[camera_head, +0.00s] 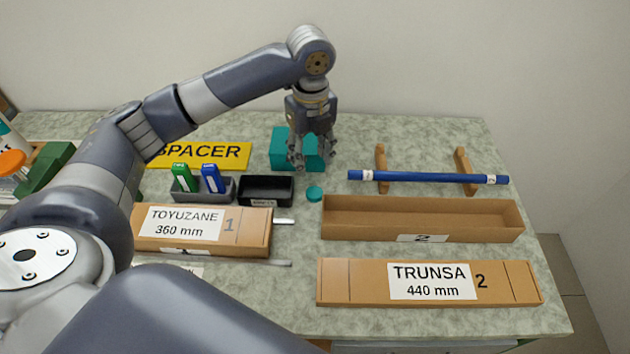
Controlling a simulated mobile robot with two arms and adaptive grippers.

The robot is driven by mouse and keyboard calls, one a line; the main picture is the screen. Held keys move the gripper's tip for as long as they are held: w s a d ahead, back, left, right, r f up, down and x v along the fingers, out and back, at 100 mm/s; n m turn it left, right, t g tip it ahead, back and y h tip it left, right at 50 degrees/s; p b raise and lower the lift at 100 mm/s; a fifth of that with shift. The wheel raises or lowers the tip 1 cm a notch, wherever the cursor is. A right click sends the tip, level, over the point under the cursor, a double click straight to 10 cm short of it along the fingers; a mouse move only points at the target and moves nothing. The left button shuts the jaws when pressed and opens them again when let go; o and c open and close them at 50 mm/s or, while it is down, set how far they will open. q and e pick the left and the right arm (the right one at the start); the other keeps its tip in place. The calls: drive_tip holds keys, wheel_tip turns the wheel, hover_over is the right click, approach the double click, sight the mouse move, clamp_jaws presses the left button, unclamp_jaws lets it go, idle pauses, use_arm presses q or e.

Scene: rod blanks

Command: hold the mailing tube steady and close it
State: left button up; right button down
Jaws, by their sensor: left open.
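A long blue tube (425,177) with white end labels lies across two wooden rests (380,160) at the back right. An open, empty long cardboard box (423,205) marked 2 is in front of the tube. A flat cardboard piece (355,283) labelled TRUNSA 440 mm, 2, lies in front of that box. My left gripper (313,163) is open and points down, in front of a teal block (281,150) that it partly hides. My right gripper is not in view.
A cardboard box (262,236) labelled TOYUZANE 360 mm stands at left, with thin metal pieces showing to its right. Behind it are a small black tray (266,190), a grey holder with green and blue items, and a yellow SPACER sign (215,154). My arm hides the left side.

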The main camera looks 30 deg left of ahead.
use_arm(q)
hover_over(314, 191)
drive_tip(key=f, duration=0.5)
drive_tip(key=shift+s+a+f, duration=0.1)
drive_tip(key=shift+a+f, duration=0.1)
drive_tip(key=shift+a, duration=0.05)
drive_tip(key=shift+f, duration=0.5)
drive_tip(key=f, duration=0.3)
drive_tip(key=shift+d+f+p, duration=0.2)
drive_tip(key=shift+f+p, duration=0.1)
drive_tip(key=shift+f, duration=0.4)
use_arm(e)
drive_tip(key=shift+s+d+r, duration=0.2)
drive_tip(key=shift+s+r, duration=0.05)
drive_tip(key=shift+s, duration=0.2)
